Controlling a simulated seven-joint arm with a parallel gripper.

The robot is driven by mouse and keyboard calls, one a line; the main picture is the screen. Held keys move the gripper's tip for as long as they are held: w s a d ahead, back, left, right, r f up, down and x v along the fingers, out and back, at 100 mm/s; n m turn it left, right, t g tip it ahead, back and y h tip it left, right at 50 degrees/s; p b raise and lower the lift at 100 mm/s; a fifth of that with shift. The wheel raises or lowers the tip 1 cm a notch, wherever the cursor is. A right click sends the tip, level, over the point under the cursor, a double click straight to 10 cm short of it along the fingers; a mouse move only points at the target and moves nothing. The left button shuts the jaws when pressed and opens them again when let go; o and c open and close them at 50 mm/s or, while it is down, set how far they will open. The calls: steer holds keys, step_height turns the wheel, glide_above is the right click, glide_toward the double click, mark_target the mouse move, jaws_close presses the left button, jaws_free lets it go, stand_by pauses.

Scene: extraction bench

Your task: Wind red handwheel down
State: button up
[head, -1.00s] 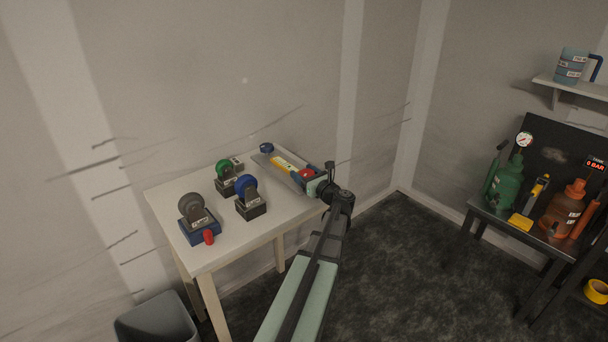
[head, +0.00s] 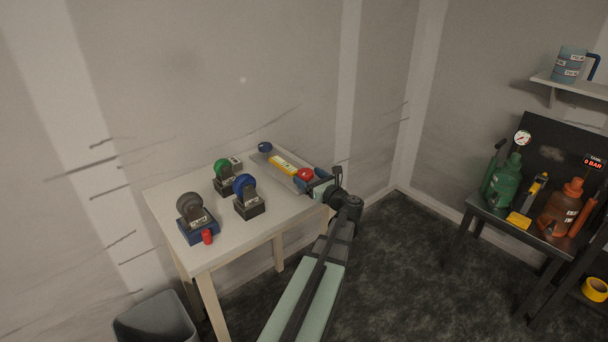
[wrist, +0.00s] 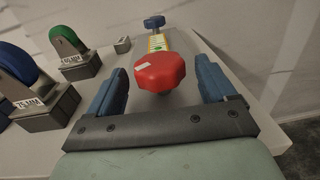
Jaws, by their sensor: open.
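The red handwheel (wrist: 160,72) is a lobed knob with a pale mark on its face, at the near end of a device with a yellow scale (wrist: 157,42) and a blue knob (wrist: 154,22) at its far end. In the head view the red handwheel (head: 305,174) shows near the table's right edge. My gripper (wrist: 163,80) is open, with one blue finger on each side of the handwheel. A gap shows between the handwheel and each finger; contact cannot be seen.
A dark bench (head: 500,222) with bottles stands at right. A grey bin (head: 155,320) is below.

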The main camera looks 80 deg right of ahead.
mark_target(303, 172)
steer(key=v, duration=0.9)
steer(key=shift+s+a, duration=0.2)
steer(key=shift+a, duration=0.05)
steer(key=shift+r, duration=0.1)
steer(key=shift+d, duration=0.1)
steer(key=x, duration=1.3)
steer(key=shift+w+d, duration=0.2)
steer(key=shift+w, duration=0.05)
steer(key=shift+c, duration=0.3)
steer(key=c, duration=0.9)
